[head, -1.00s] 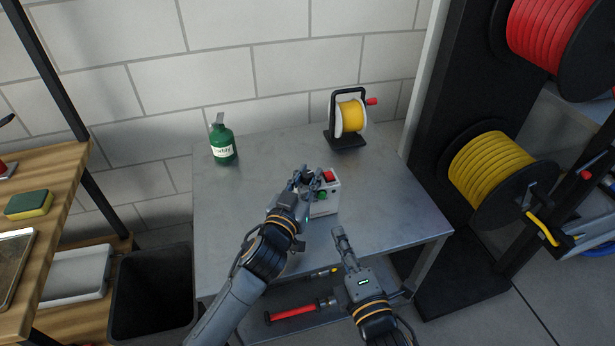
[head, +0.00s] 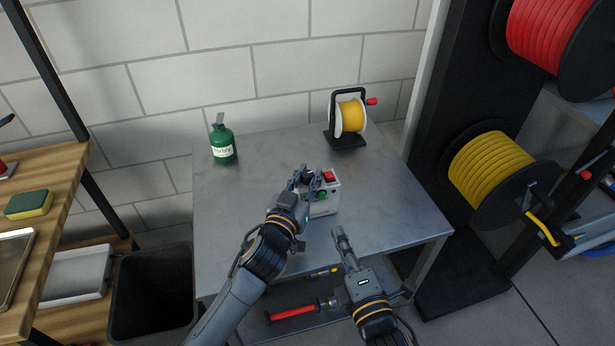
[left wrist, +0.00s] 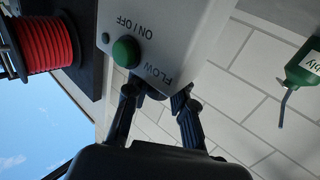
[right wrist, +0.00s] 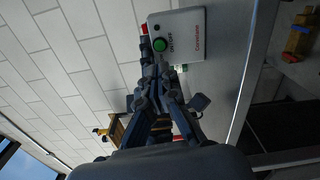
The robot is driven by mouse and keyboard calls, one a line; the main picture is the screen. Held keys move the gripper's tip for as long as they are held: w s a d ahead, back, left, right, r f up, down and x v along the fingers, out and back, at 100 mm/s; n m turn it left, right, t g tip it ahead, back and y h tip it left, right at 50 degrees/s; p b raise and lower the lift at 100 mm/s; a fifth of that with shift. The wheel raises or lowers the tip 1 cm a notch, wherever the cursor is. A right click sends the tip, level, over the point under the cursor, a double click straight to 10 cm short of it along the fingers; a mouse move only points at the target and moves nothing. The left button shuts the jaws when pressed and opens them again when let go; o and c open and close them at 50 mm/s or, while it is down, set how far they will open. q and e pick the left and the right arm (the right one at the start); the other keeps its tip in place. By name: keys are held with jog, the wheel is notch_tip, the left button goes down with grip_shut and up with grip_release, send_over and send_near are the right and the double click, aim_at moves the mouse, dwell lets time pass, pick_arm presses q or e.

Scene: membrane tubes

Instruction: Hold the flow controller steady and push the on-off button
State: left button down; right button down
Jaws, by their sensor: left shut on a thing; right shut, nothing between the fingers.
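The flow controller (head: 326,207) is a white box on the grey table, with a red part (head: 329,175) on top and a green ON/OFF button (head: 321,195). My left gripper (head: 304,178) is at its left side. In the left wrist view the green button (left wrist: 125,51) is beside the fingers (left wrist: 160,98), which are shut on a dark part of the controller by the FLOW label, mostly hidden. My right gripper (head: 340,236) is shut and empty, in front of the controller and apart from it. In the right wrist view its fingertips point towards the green button (right wrist: 160,45).
A green bottle (head: 223,148) stands at the table's back left and a yellow hose reel (head: 350,117) at the back. A rack with large red and yellow spools (head: 490,172) stands to the right. The table (head: 250,215) is clear left of the controller.

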aim_at(322, 195)
jog(key=n+y, duration=0.2)
jog(key=w+a+r+n+y, duration=0.1)
jog(key=n+y, duration=0.1)
jog(key=shift+r, duration=0.1)
jog(key=n+y, duration=0.2)
jog(key=shift+a+g+y, duration=0.1)
jog(key=shift+g+y, duration=0.2)
jog(key=shift+s+n+g+y, duration=0.1)
jog(key=shift+n+g+y, duration=0.6)
jog(key=shift+n+y, duration=0.5)
jog(key=shift+s+d+f+n+g+y, duration=0.1)
jog(key=shift+d+f+n+g+y, duration=0.1)
jog(key=shift+n+g+y, duration=0.35)
jog(key=shift+s+d+f+n+g+y, duration=0.15)
jog(key=shift+n+g+y, duration=0.25)
jog(key=shift+n, duration=0.25)
jog(key=shift+w+a+f+n+g+y, duration=0.25)
jog(key=shift+w+n+g, duration=0.3)
jog(key=shift+w, duration=0.7)
jog(key=shift+w+a+f+n+g+y, duration=0.15)
jog(key=shift+w+n+g+y, duration=0.4)
jog(key=shift+w, duration=0.75)
jog(key=shift+w+a+f+n+g+y, duration=0.15)
jog(key=shift+w+n+g, duration=0.25)
jog(key=shift+w+g, duration=0.6)
jog(key=shift+w+r+t, duration=0.15)
jog(key=shift+w+t, duration=0.1)
jog(key=shift+w, duration=0.1)
jog(key=shift+w+a, duration=0.2)
jog(key=shift+w, duration=0.1)
